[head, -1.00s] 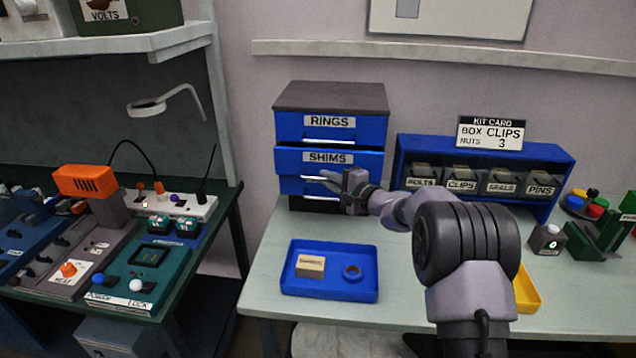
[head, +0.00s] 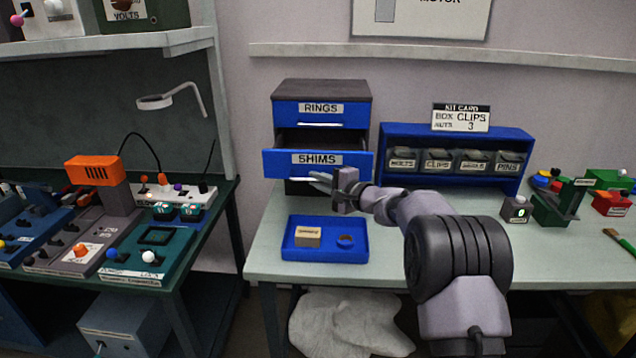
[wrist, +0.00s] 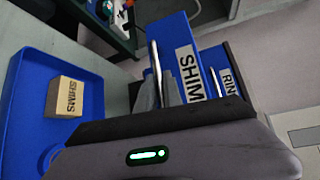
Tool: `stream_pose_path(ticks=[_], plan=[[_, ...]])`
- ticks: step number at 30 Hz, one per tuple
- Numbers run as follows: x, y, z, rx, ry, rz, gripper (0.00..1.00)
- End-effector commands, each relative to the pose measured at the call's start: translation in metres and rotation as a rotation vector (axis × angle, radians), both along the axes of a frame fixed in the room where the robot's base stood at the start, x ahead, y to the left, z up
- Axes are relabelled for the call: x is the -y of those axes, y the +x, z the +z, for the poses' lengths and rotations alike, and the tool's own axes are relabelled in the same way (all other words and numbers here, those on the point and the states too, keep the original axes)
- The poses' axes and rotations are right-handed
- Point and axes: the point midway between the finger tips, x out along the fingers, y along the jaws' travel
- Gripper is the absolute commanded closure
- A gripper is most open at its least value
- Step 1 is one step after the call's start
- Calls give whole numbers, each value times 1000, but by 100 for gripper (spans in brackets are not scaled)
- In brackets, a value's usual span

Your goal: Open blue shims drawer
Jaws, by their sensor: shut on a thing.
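The blue shims drawer (head: 318,164) is pulled out from the dark-topped cabinet (head: 322,89), with a dark opening showing above its front. It stands between the rings drawer (head: 321,115) above and the dark lower part of the cabinet. My gripper (head: 322,182) is at the drawer's front, shut on its light bar handle (head: 300,179). In the wrist view the shims drawer front (wrist: 186,66) faces the fingers, and the handle (wrist: 155,62) runs beside them. The inside of the drawer is hidden.
A blue bin rack (head: 455,137) with a kit card (head: 461,118) stands to the right. The table between tray and rack is partly covered by my arm.

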Motion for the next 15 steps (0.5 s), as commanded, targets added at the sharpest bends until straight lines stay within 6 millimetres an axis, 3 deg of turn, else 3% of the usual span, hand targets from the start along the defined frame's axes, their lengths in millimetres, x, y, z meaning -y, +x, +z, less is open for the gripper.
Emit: stream_pose_path(ticks=[4, 5, 7, 15], plan=[[0, 0, 0, 0, 0, 0, 100], [0, 0, 0, 0, 0, 0, 83], [0, 0, 0, 0, 0, -1, 70], [0, 0, 0, 0, 0, 0, 68]])
